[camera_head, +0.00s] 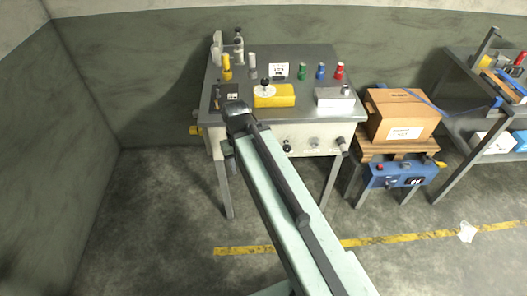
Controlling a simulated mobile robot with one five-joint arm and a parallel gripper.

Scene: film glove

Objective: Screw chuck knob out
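A grey workbench (313,57) stands against the wall. On it is a yellow block (281,97) with a pale round disc and a dark knob (265,83) on top. Dark knobs (287,146) and (313,142) sit on the bench's front panel, with another at its right end (343,144). I cannot tell which of these is the chuck knob. My pale green arm reaches up from the lower right. Its dark end, my gripper (237,110), is at the bench's front left, left of the yellow block. Its fingers cannot be made out, and nothing held shows.
Red (339,71), blue (320,71) and green (302,71) pieces stand along the back. A yellow piece (227,67) stands at left, a grey box (333,98) at right. A cardboard box (398,116) sits right of the bench. Floor at left is clear.

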